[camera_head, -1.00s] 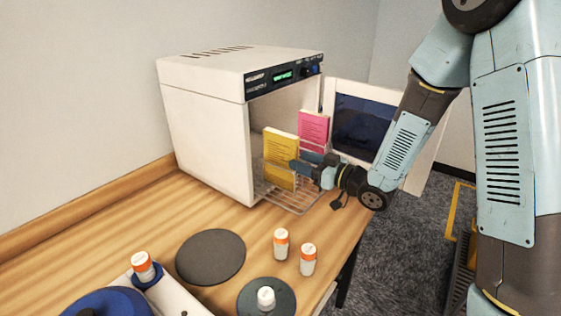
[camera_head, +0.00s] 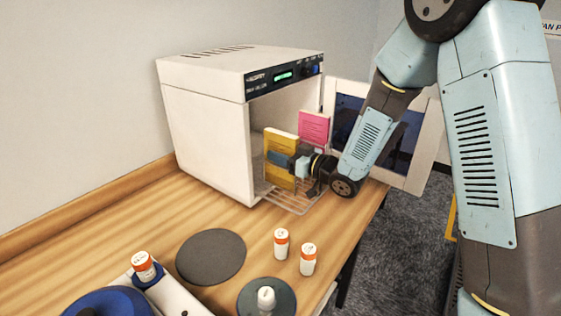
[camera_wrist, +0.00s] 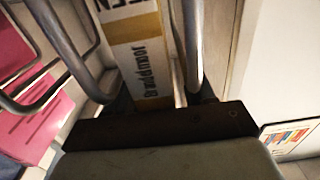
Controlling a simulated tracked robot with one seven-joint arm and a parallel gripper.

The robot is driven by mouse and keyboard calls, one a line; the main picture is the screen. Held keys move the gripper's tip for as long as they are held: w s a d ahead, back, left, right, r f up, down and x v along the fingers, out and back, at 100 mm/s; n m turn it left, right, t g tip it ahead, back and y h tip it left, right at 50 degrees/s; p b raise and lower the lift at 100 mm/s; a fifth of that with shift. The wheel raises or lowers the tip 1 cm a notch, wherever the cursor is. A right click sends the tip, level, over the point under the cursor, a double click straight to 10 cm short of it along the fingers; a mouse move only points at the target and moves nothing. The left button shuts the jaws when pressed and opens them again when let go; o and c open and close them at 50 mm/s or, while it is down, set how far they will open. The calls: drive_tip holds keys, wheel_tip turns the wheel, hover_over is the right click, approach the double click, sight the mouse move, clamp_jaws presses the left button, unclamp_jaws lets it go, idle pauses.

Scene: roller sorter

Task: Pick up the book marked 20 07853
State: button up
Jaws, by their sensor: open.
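A yellow book (camera_head: 281,143) stands upright at the open front of the white oven-like cabinet, on a wire rack. A pink book (camera_head: 314,128) stands behind it. The number 20 07853 is not readable on either. My gripper (camera_head: 280,158) is open at the yellow book, with one finger across its near face; the far finger is hidden. In the wrist view a yellow-and-white book spine (camera_wrist: 145,60) with printed lettering lies just ahead of my gripper (camera_wrist: 160,95), roughly between the fingers. Contact cannot be told. Pink (camera_wrist: 40,115) shows at the left there.
The cabinet (camera_head: 207,135) stands against the wall, its door (camera_head: 420,150) swung open at the right. The wire rack (camera_head: 292,200) juts out under the books. Small orange-and-white bottles (camera_head: 281,244) and a dark round mat (camera_head: 211,257) are on the wooden table in front.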

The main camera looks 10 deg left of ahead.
drive_tip(key=shift+c, duration=0.4)
clamp_jaws()
drive_tip(key=shift+r, duration=0.1)
